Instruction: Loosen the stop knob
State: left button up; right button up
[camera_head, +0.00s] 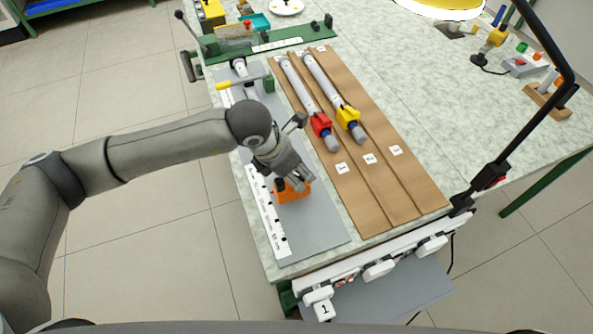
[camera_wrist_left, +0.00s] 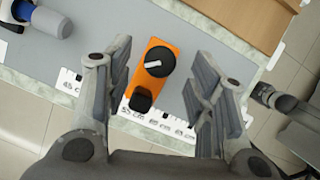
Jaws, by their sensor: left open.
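The orange stop (camera_head: 297,194) sits on the grey strip beside the white scale, near the front of the table. In the left wrist view the orange stop (camera_wrist_left: 156,70) carries a round black stop knob (camera_wrist_left: 160,61) with a white mark on top, and a smaller black piece at its lower end. My left gripper (camera_head: 290,181) is just above the stop, partly covering it in the head view. In the wrist view its fingers (camera_wrist_left: 163,84) are spread on either side of the stop with a gap, and nothing is held. My right gripper does not show.
A wooden rack (camera_head: 390,195) beside the strip holds a rod with a red collar (camera_head: 320,124) and one with a yellow collar (camera_head: 348,117). A yellow-handled clamp (camera_head: 243,82) stands at the strip's far end. A black lamp arm (camera_head: 530,130) rises at the right.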

pick_arm(q)
jog(key=v, duration=1)
